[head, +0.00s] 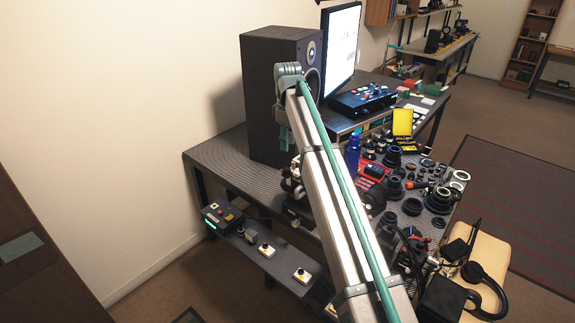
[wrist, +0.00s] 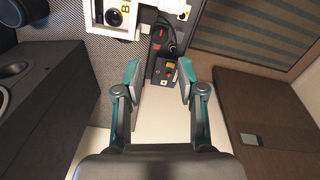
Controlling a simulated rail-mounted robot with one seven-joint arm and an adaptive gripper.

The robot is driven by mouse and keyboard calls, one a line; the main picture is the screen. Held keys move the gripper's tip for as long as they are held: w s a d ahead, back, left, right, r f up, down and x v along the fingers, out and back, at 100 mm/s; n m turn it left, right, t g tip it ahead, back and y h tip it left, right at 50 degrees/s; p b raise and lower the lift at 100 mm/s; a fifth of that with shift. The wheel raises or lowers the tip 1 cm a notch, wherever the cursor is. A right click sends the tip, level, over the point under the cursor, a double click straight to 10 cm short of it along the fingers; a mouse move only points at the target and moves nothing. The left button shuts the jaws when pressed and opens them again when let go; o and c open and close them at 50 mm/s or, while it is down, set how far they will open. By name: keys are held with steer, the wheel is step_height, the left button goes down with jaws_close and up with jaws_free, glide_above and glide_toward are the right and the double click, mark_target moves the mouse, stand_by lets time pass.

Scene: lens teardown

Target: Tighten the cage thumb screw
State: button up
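My gripper (wrist: 159,82) is open and empty in the wrist view, its two teal fingertips wide apart. Between and beyond the fingertips is a dark control box (wrist: 165,73) with red and yellow buttons. A white block marked B (wrist: 117,16) with a round dark opening is cut off at the top of the wrist view, beyond the left finger. I cannot make out the cage thumb screw in either view.
The dark speaker (head: 272,95) and monitor (head: 340,48) stand at the back of the bench. Many lens parts, a blue bottle (head: 352,155) and a yellow case (head: 402,122) crowd the bench's right. A lower shelf holds a control box (head: 222,215) and small white units (head: 263,251).

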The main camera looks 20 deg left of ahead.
mark_target(288, 169)
step_height(288, 169, down, 11)
steer(key=p, duration=0.2)
steer(key=shift+r+p, duration=0.15)
steer(key=shift+p, duration=0.25)
jaws_close()
